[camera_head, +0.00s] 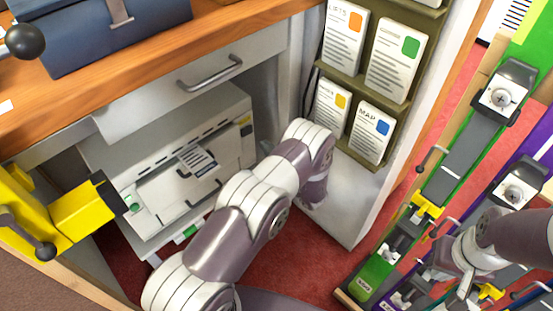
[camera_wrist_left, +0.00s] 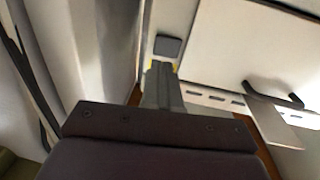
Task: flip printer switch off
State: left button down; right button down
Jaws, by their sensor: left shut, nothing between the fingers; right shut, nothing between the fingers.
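The white printer (camera_head: 190,160) sits in the cabinet bay under the bench. A small dark block with yellow (camera_head: 246,124), likely its switch, is at the right end of its front. In the left wrist view a dark grey square switch (camera_wrist_left: 168,46) has yellow edging below it. My left gripper (camera_wrist_left: 161,72) is shut and empty, its tips just below the switch and overlapping the yellow; I cannot tell whether they touch. My right gripper (camera_head: 463,282) is shut and empty, over the rack at right.
A drawer front with a handle (camera_head: 210,75) is above the printer. A leaflet rack (camera_head: 350,84) hangs on the cabinet side, close to my left arm. A yellow clamp-like object (camera_head: 75,215) stands at left. Red carpet (camera_head: 300,265) is clear between cabinet and rack.

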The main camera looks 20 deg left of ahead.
aim_at(251, 130)
pick_arm(q)
jog(key=b+x, duration=0.1)
jog(key=x, duration=0.3)
jog(key=shift+w+a+f, duration=0.15)
jog(key=shift+w+a, duration=0.05)
jog(key=shift+a, duration=0.15)
jog(key=shift+b+x, duration=0.35)
jog(key=shift+x, duration=0.4)
jog(key=shift+w+a, duration=0.15)
